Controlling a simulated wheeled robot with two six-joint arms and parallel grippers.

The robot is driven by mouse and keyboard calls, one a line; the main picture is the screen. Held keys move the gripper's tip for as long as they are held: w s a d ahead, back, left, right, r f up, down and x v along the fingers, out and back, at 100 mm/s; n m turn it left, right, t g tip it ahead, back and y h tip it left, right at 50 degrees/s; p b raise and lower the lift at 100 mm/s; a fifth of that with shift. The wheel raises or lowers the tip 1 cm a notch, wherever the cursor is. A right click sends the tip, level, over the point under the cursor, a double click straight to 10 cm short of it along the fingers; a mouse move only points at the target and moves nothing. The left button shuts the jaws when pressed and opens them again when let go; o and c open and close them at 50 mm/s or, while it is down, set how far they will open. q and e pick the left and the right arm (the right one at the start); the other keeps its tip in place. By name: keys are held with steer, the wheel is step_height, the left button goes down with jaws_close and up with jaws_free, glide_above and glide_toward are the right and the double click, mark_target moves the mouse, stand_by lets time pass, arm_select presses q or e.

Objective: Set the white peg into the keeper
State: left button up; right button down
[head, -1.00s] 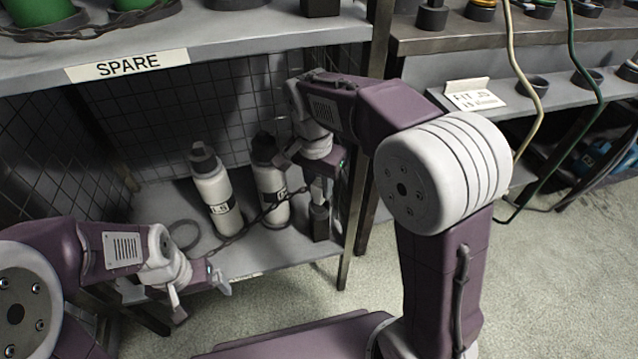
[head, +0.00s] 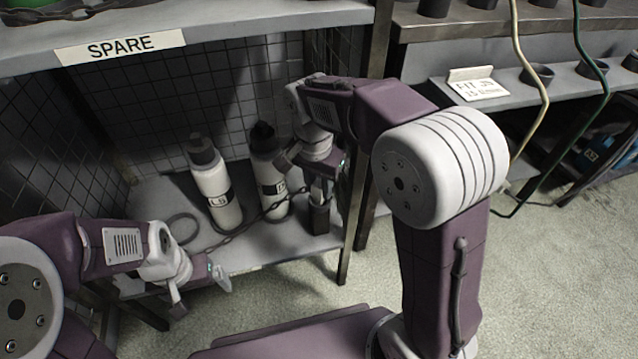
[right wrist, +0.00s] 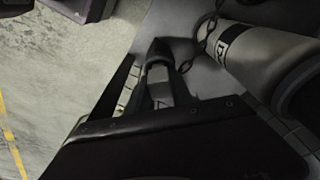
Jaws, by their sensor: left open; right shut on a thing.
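My right gripper (head: 322,182) is low in the SPARE bay, shut on a pale upright piece that appears to be the white peg (right wrist: 158,74). The jaws hide much of it. A dark block-like part (head: 319,217) is directly below the jaws, near the shelf; in the right wrist view a dark end shows beyond the fingers. I cannot tell whether this is part of the peg or a separate holder. I cannot single out the keeper with certainty. My left gripper (head: 200,287) is open and empty in front of the shelf's lower left edge.
Two white bottles with black caps (head: 216,185) (head: 268,178) stand left of my right gripper. A shelf post (head: 347,245) is close on the right. Black cups (head: 537,75) stand on the right-hand shelf.

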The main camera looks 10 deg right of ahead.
steer(key=shift+f, duration=0.4)
steer(key=c, duration=1.1)
jaws_free()
steer(key=shift+o, duration=0.2)
steer(key=r+p, duration=0.4)
steer(key=r, duration=0.1)
steer(key=r+p, duration=0.2)
steer(key=shift+s+a+r, duration=0.3)
steer(key=shift+s+r, duration=0.05)
steer(key=shift+r, duration=0.05)
steer(key=shift+f, duration=0.15)
